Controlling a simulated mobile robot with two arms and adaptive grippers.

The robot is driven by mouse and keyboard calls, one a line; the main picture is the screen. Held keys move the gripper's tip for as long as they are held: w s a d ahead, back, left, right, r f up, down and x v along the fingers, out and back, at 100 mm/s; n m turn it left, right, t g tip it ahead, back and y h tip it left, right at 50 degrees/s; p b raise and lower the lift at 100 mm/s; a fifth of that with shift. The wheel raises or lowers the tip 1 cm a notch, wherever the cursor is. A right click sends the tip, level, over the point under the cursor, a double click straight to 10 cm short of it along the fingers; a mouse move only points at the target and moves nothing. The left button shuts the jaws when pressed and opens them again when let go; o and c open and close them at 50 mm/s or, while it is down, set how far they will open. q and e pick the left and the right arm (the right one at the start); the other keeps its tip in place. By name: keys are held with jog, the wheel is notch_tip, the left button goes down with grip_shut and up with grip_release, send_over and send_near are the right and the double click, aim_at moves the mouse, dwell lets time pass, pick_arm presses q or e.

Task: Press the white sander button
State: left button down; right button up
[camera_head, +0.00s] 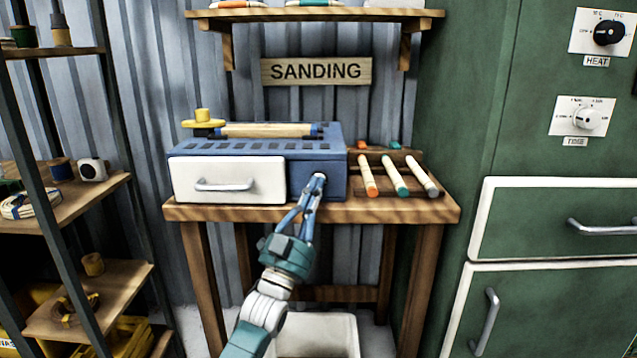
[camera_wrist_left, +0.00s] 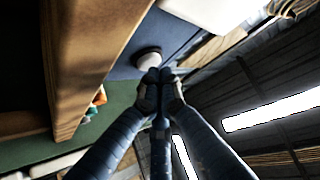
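The blue sander (camera_head: 332,160) stands on a wooden bench under the SANDING sign. Its round white button (camera_wrist_left: 148,58) shows in the left wrist view, on the blue front face. In the head view the button is mostly hidden behind my fingertips. My left gripper (camera_head: 318,178) reaches up to the right part of the sander's front. Its fingers meet at the tips with nothing held between them, as the left wrist view also shows (camera_wrist_left: 160,76). The tips overlap the button's lower edge in that view; I cannot tell whether they touch it. My right gripper is not in view.
A white drawer (camera_head: 228,180) fills the sander's left front. Orange, teal and white-tipped sticks lie on a rack (camera_head: 395,190) at the right of the wooden bench (camera_head: 420,212). A green cabinet (camera_head: 490,130) stands right; shelves (camera_head: 85,200) stand left.

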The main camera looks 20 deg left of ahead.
pick_arm(q)
jog(key=shift+w, duration=0.2)
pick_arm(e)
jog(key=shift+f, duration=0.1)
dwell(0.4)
pick_arm(q)
jog(key=shift+w+a, duration=0.1)
jog(key=shift+w, duration=0.15)
jog(key=shift+r, duration=0.1)
jog(key=shift+s, duration=0.4)
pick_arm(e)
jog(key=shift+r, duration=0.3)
pick_arm(q)
jog(key=shift+p, duration=0.3)
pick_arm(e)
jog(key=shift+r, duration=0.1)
pick_arm(q)
jog(key=s+d+p, duration=0.2)
jog(key=s+p, duration=0.1)
jog(key=s, duration=0.2)
jog(key=shift+s+p, duration=0.3)
jog(key=shift+s, duration=0.1)
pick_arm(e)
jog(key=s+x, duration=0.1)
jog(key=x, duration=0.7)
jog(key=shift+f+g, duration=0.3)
